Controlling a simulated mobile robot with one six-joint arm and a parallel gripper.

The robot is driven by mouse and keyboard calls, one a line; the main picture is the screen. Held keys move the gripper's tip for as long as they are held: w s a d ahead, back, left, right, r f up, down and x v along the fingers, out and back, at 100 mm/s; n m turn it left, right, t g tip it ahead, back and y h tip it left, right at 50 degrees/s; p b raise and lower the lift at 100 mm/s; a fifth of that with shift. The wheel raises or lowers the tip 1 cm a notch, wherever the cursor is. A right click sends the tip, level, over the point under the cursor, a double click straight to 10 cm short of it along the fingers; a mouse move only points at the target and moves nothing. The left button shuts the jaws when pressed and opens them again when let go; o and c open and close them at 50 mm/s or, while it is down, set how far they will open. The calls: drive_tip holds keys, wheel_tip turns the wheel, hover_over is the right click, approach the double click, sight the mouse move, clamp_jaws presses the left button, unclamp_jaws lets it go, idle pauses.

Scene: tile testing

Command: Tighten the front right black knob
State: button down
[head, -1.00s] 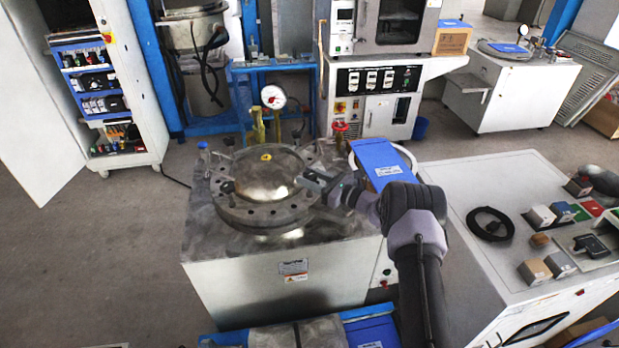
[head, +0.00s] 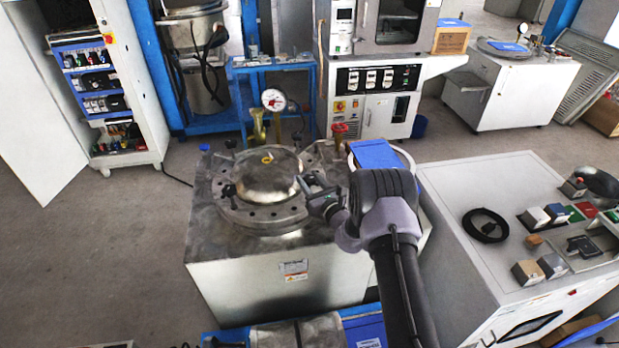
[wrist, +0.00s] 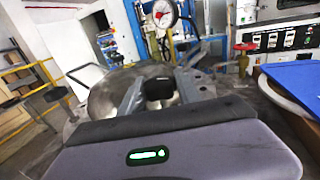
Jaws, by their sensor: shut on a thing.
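The round metal test vessel (head: 262,218) has a domed lid (head: 268,180) and a bolted flange, on top of a steel cabinet (head: 240,285). My gripper (head: 309,187) reaches in from the right to the flange's front right side. In the wrist view, a black knob (wrist: 158,91) sits between the two grey fingers of my gripper (wrist: 161,84), which are shut on it. In the head view this knob is mostly hidden by the gripper. Another black knob (head: 229,190) stands apart on the flange's left side.
A pressure gauge (head: 273,100) stands behind the vessel. A control bench (head: 490,260) stands at right. The cabinet top's left side is mostly clear.

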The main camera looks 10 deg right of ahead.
drive_tip(key=shift+a+m+t+h, duration=0.1)
drive_tip(key=shift+m+t+h, duration=0.3)
drive_tip(key=shift+m+h, duration=1.5)
drive_tip(key=shift+h, duration=0.9)
drive_tip(key=shift+r, duration=0.1)
drive_tip(key=c, duration=0.9)
unclamp_jaws()
drive_tip(key=shift+o, duration=0.2)
drive_tip(key=s+p, duration=0.3)
drive_tip(key=s, duration=1.4)
drive_tip(key=shift+s+p, duration=0.2)
drive_tip(key=shift+p, duration=0.1)
